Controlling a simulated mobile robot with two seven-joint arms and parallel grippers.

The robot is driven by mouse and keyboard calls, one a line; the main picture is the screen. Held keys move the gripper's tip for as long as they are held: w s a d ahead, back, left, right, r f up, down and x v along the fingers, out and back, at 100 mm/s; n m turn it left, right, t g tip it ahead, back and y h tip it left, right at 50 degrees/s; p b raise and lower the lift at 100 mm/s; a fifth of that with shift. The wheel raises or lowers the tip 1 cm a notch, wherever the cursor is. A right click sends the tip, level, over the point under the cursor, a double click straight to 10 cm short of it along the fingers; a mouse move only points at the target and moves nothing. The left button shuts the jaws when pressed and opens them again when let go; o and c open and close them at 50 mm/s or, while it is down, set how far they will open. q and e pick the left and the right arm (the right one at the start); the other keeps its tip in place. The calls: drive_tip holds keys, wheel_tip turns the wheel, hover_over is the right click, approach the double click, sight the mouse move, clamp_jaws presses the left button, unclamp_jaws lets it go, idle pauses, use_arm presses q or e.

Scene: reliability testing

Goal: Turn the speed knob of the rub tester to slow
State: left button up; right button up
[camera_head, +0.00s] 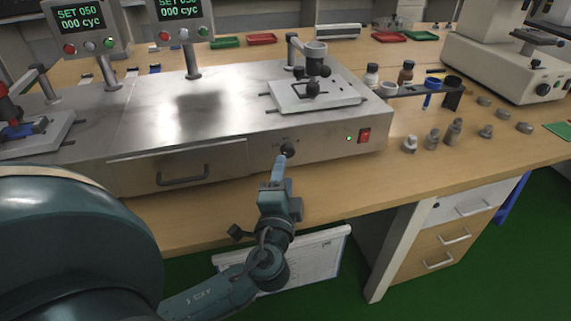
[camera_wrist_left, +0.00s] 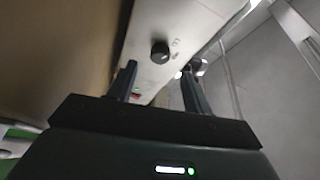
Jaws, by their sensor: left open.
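The speed knob (camera_head: 288,150) is a small black round knob on the metal front panel of the rub tester (camera_head: 330,145). In the left wrist view the knob (camera_wrist_left: 160,52) stands ahead of the fingertips, with tiny marks beside it that I cannot read. My left gripper (camera_head: 279,165) is just in front of and below the knob in the head view. In the left wrist view my left gripper (camera_wrist_left: 160,80) is open, with its two fingers apart and nothing between them. My right gripper is not in view.
A lit red switch (camera_head: 364,136) and a green light are right of the knob. A drawer handle (camera_head: 183,175) sticks out on the left. Several small weights (camera_head: 432,139) stand on the bench to the right. A clipboard (camera_head: 315,262) shows below the bench edge.

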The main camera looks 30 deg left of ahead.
use_arm(q)
drive_tip(key=v, duration=0.7)
drive_tip(key=shift+s+d+b, duration=0.15)
drive_tip(key=shift+s+b, duration=0.25)
drive_tip(key=shift+s, duration=0.1)
